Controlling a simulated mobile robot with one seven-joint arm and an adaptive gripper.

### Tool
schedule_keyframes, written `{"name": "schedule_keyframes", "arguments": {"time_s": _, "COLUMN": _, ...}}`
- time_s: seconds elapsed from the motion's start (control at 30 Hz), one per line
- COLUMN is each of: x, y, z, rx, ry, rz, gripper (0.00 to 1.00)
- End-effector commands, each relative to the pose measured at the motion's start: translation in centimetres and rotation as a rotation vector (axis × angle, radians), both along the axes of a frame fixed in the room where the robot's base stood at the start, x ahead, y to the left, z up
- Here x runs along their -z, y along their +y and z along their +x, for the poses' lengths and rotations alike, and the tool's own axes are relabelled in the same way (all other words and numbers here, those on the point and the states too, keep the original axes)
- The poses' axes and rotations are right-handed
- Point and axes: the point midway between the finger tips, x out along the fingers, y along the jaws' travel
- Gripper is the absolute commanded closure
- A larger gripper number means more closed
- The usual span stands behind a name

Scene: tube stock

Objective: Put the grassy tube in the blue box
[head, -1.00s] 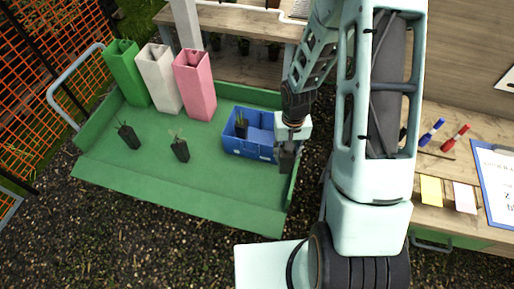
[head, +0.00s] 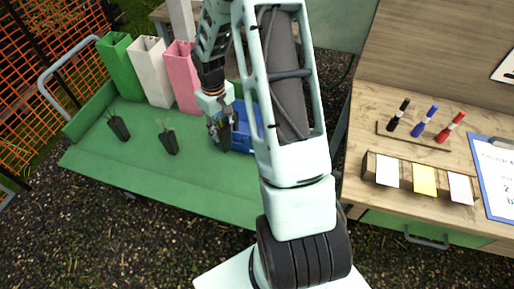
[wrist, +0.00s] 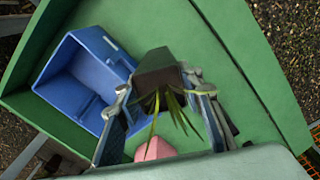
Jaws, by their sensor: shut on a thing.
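My gripper (head: 222,135) is shut on the grassy tube, a dark square pot with long thin green leaves. The tube shows clearly between the fingers in the wrist view (wrist: 157,64), its leaves towards the camera. The blue box (head: 241,138) stands on the green tray, partly hidden by my gripper and arm. In the wrist view the blue box (wrist: 98,62) lies left of the held tube, and its visible inside looks empty. In the head view my gripper is at the box's left end. I cannot tell the tube's height above the tray.
Two other dark potted tubes stand on the green tray (head: 190,185) at left, one further left (head: 119,128) and one nearer (head: 169,143). Green (head: 122,68), white (head: 152,72) and pink (head: 184,78) tall containers stand behind. A wooden desk (head: 400,140) is at right.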

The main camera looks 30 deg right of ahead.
Motion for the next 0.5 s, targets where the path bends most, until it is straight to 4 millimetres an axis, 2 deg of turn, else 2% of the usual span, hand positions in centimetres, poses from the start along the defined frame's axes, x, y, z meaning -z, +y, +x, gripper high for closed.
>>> {"name": "schedule_keyframes", "arguments": {"time_s": 0.03, "x": 1.0, "y": -2.0, "z": 1.4, "rx": -0.03, "ry": -0.007, "rz": -0.001, "gripper": 0.95}}
{"name": "schedule_keyframes", "arguments": {"time_s": 0.2, "x": 0.5, "y": -7.4, "z": 3.7, "rx": -0.178, "ry": 0.001, "rz": 0.004, "gripper": 0.95}}
{"name": "schedule_keyframes", "arguments": {"time_s": 0.4, "x": 0.4, "y": -13.0, "z": 4.8, "rx": -0.321, "ry": 0.002, "rz": 0.012, "gripper": 0.95}}
{"name": "schedule_keyframes", "arguments": {"time_s": 0.5, "x": 0.9, "y": -15.4, "z": 4.8, "rx": -0.382, "ry": 0.004, "rz": 0.017, "gripper": 0.95}}
